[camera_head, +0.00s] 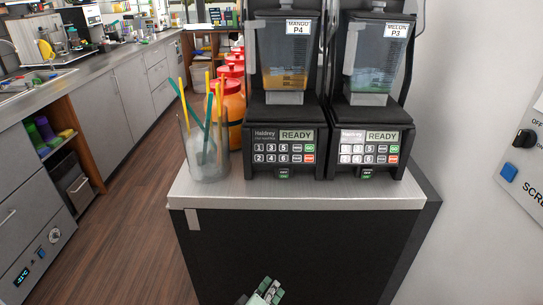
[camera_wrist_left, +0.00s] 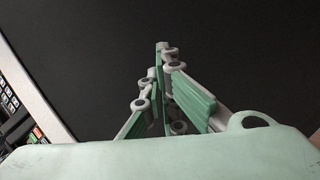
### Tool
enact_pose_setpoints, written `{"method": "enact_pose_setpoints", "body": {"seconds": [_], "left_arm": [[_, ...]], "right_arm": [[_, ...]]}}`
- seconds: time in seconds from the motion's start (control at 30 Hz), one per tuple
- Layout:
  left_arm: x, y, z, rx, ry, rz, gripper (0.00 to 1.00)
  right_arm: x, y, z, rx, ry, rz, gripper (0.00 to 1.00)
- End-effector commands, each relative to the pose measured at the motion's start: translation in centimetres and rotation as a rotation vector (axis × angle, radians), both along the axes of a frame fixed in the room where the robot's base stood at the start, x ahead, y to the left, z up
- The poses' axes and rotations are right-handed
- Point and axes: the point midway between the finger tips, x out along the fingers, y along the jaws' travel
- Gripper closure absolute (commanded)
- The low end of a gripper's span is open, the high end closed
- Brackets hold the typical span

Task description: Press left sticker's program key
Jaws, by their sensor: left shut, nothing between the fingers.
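Two blenders stand side by side on the counter in the head view. The left blender's jar (camera_head: 284,62) has a sticker (camera_head: 298,27) reading "MANGO P4". Its keypad (camera_head: 283,153) has number keys, a green key, a red key and a display (camera_head: 296,135) reading "READY". The right blender's jar (camera_head: 374,58) has a sticker (camera_head: 396,31) reading "MELON P3", above its own keypad (camera_head: 368,154). My left gripper (camera_head: 268,290) is shut and empty, low in front of the cabinet, below and apart from both keypads. Its closed fingers (camera_wrist_left: 163,85) also show in the left wrist view. My right gripper is out of view.
A glass with coloured sticks (camera_head: 207,155) stands left of the blenders. Orange, red-topped containers (camera_head: 235,108) stand behind it. The counter's front edge (camera_head: 300,201) lies between my gripper and the keypads. A wall panel with a knob (camera_head: 524,138) is at the right.

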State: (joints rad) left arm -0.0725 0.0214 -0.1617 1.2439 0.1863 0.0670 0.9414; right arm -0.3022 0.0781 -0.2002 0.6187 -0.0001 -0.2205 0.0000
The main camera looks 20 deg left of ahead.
Motion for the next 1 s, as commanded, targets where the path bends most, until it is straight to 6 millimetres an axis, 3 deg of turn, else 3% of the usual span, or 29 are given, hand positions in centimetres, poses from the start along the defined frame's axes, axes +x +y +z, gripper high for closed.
{"method": "enact_pose_setpoints", "body": {"seconds": [0.03,0.3,0.6,0.8,1.0], "left_arm": [[1.3,-0.1,2.7,-0.05,-0.045,0.018,1.0],[5.9,-0.2,15.4,-0.339,-0.262,0.083,1.0],[8.0,0.4,29.6,-0.669,-0.492,0.089,1.0],[7.9,0.9,35.8,-0.825,-0.591,0.067,1.0],[7.7,1.1,38.1,-0.884,-0.628,0.055,1.0]], "right_arm": [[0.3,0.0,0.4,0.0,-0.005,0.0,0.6],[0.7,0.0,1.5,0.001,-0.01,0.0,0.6],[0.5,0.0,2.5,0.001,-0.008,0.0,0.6],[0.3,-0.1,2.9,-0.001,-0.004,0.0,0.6],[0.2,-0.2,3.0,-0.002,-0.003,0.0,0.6]]}}
